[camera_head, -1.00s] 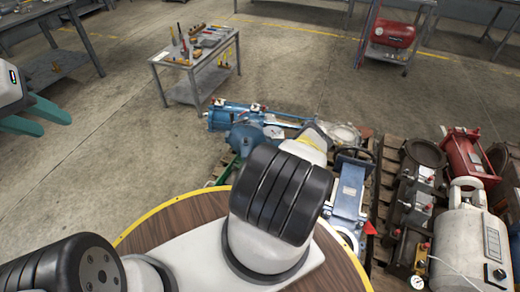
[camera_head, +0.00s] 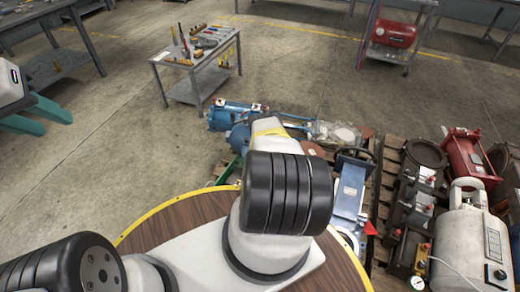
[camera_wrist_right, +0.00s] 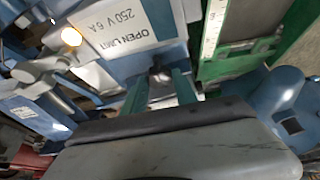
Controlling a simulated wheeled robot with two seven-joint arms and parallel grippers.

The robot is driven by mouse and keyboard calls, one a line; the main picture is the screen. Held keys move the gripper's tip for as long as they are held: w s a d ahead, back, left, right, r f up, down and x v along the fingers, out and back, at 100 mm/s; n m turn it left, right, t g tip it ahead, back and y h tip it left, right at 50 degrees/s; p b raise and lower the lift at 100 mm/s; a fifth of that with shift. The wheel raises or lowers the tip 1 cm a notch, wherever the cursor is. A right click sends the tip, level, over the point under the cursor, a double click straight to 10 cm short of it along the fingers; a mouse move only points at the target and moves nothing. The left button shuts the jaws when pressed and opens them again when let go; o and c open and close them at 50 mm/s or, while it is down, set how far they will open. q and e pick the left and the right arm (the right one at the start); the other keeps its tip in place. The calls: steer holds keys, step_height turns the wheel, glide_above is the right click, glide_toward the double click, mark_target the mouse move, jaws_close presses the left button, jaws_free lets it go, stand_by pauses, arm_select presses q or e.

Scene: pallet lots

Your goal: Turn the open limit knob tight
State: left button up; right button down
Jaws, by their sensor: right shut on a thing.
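The open limit knob (camera_wrist_right: 159,74) is a small dark grey piece on a blue-grey box (camera_wrist_right: 140,48). Part of the knob is hidden between the fingers. In the head view my own right arm hides the right gripper and the knob. My left gripper (camera_head: 36,116) is at the far left over the floor, its teal fingers apart and empty.
A lit amber lamp (camera_wrist_right: 71,36) and a metal bracket stand left of the knob. A green frame (camera_wrist_right: 250,60) is close on the right. Blue valve units (camera_head: 238,118) and a red unit (camera_head: 466,155) crowd the pallets. A tool table (camera_head: 198,62) stands behind.

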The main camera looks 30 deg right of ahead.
steer(key=shift+m, duration=0.4)
steer(key=shift+a, duration=0.1)
steer(key=c, duration=1)
jaws_free()
steer(key=shift+s+r, duration=0.1)
steer(key=shift+r, duration=0.55)
steer(key=v, duration=0.6)
steer(key=shift+a+r, duration=0.15)
steer(key=shift+a, duration=0.2)
